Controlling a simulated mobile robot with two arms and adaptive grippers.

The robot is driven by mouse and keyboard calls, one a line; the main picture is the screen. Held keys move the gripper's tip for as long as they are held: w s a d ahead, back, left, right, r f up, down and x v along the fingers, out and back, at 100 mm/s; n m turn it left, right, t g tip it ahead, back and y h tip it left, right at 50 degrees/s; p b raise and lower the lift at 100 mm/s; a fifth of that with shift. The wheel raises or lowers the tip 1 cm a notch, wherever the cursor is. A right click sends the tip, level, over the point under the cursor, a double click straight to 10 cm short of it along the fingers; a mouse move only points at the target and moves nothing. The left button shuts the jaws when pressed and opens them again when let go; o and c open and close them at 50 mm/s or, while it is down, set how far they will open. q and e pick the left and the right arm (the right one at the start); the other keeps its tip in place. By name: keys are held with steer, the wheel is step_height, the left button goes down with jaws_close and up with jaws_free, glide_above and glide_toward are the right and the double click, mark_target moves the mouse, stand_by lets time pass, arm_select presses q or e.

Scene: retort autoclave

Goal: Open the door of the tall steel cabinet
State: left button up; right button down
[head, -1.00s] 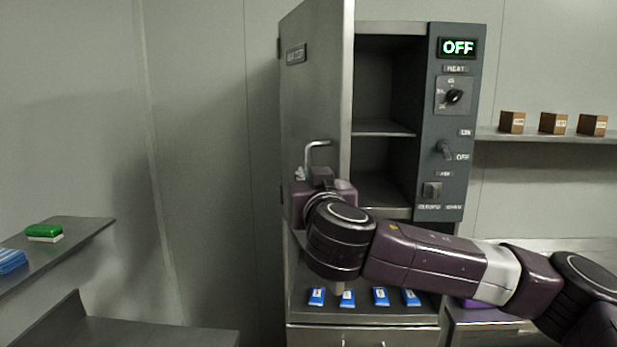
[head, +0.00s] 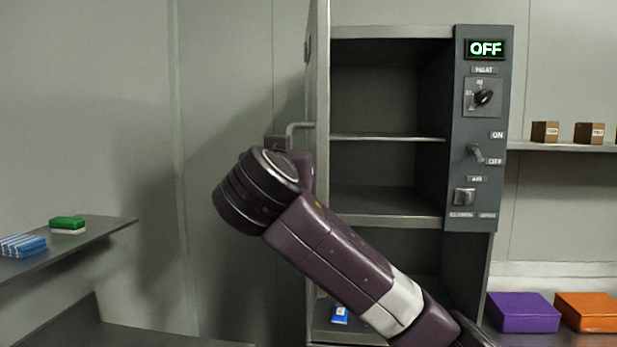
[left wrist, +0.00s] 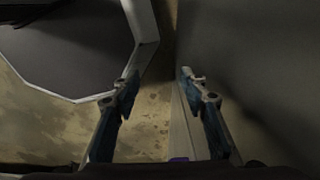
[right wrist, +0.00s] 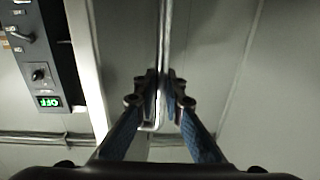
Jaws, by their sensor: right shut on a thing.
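The tall steel cabinet (head: 392,32) stands in the middle of the head view with its shelves exposed. Its door (head: 319,80) is swung out on the left side and shows nearly edge-on. The bar handle (head: 299,126) sticks out from the door's left face. My right arm reaches across to it. My right gripper is mostly hidden behind my arm in the head view; in the right wrist view the right gripper (right wrist: 159,98) is shut on the handle bar (right wrist: 164,40). My left gripper (left wrist: 158,80) is open and empty, low over the floor.
The control panel (head: 478,130) reads OFF. A side shelf (head: 95,234) at left holds a green-and-white block (head: 67,225) and blue-striped packs (head: 22,246). Purple (head: 523,311) and orange (head: 590,311) boxes sit at lower right. Small brown boxes (head: 545,131) stand on the right shelf.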

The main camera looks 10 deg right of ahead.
steer(key=w+a+p, duration=0.1)
steer(key=w+a, duration=0.3)
steer(key=a, duration=0.7)
steer(key=shift+w+a+p, duration=0.15)
steer(key=shift+p, duration=0.2)
steer(key=c, duration=2.2)
jaws_free()
steer(key=shift+o, duration=0.9)
steer(key=shift+a, duration=0.15)
